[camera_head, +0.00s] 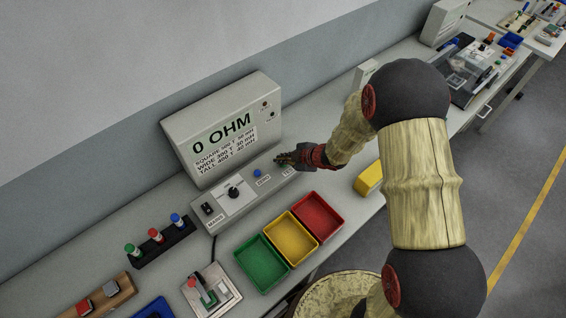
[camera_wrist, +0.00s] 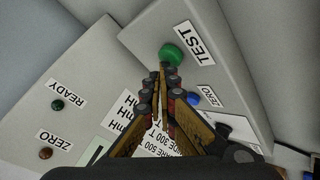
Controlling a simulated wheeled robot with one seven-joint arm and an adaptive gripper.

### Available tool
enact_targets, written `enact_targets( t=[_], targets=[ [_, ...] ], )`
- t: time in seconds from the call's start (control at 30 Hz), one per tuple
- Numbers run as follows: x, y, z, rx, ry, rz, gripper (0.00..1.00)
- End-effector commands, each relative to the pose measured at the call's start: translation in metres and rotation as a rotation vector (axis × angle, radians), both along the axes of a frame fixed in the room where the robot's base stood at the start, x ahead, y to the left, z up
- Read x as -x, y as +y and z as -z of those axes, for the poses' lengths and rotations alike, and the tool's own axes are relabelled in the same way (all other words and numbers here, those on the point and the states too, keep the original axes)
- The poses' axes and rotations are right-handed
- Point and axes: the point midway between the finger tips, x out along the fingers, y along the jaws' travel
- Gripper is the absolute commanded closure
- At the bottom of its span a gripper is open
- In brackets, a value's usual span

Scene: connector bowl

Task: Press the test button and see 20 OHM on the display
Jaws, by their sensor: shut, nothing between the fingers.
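The tester (camera_head: 180,130) stands against the wall, and its display (camera_head: 222,131) reads "0 OHM" above several lines of smaller text. The green test button (camera_wrist: 171,55) lies beside the TEST label (camera_wrist: 194,43) on the sloped front panel. My gripper (camera_head: 283,160) is over the right end of that panel, fingers shut and empty. In the wrist view its fingertips (camera_wrist: 161,70) reach the near edge of the test button; I cannot tell whether they touch it. In the head view my gripper mostly hides the button.
A blue zero button (camera_head: 257,173), a knob (camera_head: 233,193) and a mains switch (camera_head: 207,208) share the panel. Green (camera_head: 241,269), yellow (camera_head: 270,243) and red (camera_head: 297,222) trays lie in front. A yellow block (camera_head: 369,178) is to the right. Ready (camera_wrist: 57,105) and zero (camera_wrist: 45,153) lamps look dark.

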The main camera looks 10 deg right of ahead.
Motion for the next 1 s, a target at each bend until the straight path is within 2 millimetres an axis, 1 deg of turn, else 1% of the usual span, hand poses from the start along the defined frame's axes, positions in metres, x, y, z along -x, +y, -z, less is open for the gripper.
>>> enact_targets(
  t=[0.77, 1.0],
  targets=[
    [0.0002, -0.0001, 0.0093, 0.000, 0.001, -0.001, 1.00],
    [0.0003, -0.0001, 0.0089, 0.001, 0.001, 0.000, 1.00]
  ],
)
